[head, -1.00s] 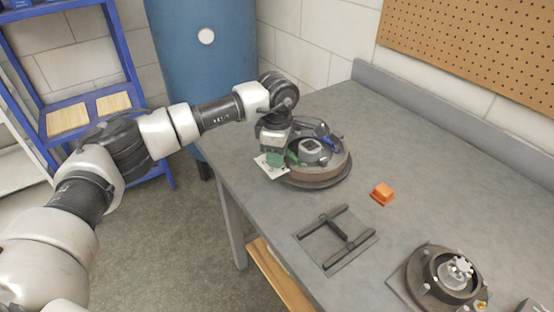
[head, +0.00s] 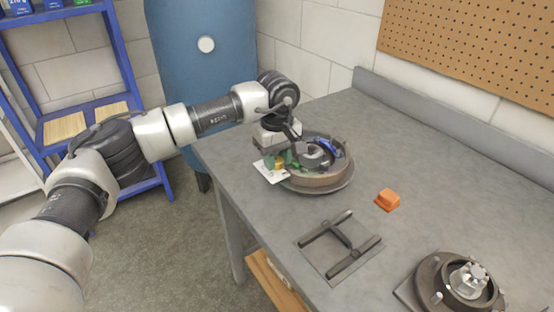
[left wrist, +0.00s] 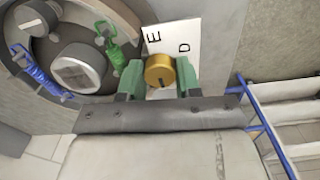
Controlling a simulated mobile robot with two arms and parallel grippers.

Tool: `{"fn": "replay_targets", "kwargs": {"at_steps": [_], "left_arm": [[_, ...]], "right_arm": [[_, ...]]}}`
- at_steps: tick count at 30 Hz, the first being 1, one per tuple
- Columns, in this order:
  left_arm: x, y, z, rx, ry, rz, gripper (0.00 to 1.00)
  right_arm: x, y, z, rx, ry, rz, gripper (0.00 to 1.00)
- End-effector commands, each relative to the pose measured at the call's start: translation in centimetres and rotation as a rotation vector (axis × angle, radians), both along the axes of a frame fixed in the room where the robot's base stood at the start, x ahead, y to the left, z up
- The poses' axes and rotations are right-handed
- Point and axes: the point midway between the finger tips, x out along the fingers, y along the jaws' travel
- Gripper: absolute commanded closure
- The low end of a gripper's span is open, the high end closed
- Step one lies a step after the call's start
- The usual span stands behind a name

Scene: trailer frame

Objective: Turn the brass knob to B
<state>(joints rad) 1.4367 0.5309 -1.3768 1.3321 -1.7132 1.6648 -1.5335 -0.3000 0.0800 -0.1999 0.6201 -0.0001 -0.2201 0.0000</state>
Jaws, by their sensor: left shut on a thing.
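The brass knob (left wrist: 160,70) sits between the green fingers of my left gripper (left wrist: 160,80) in the left wrist view, which is shut on it. Its white plate (left wrist: 182,30) shows the letters E and D; the rest of the plate is hidden, so I cannot see B. In the head view the knob (head: 280,164) shows in part among the fingers of my left gripper (head: 281,163), and the white plate (head: 272,176) lies beside the round drum. My right gripper is not in view.
A round brake drum (head: 322,180) with blue and green springs (left wrist: 112,45) stands right beside the gripper. An orange block (head: 387,199), a grey plate with dark bars (head: 325,262) and a hub (head: 430,285) lie nearer on the grey table (head: 430,150).

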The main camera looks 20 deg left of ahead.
Motion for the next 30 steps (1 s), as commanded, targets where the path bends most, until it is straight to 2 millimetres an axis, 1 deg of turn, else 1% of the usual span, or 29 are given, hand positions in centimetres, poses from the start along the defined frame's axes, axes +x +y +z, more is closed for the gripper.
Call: {"fn": "replay_targets", "kwargs": {"at_steps": [8,21,22,26,30], "left_arm": [[0.06,-0.03,0.21,-0.003,-0.004,-0.066,0.9],[0.06,-0.02,0.24,-0.002,-0.004,-0.073,0.9],[0.06,-0.02,0.24,-0.002,-0.004,-0.073,0.62],[0.05,-0.01,0.18,-0.001,-0.003,-0.073,0.42],[0.02,-0.01,0.1,-0.001,-0.001,-0.073,0.41]], "right_arm": [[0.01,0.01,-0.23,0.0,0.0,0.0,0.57],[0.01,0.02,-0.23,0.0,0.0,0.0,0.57],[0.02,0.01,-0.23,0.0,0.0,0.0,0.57],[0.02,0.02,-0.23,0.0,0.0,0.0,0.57],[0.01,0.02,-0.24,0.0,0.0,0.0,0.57]]}}
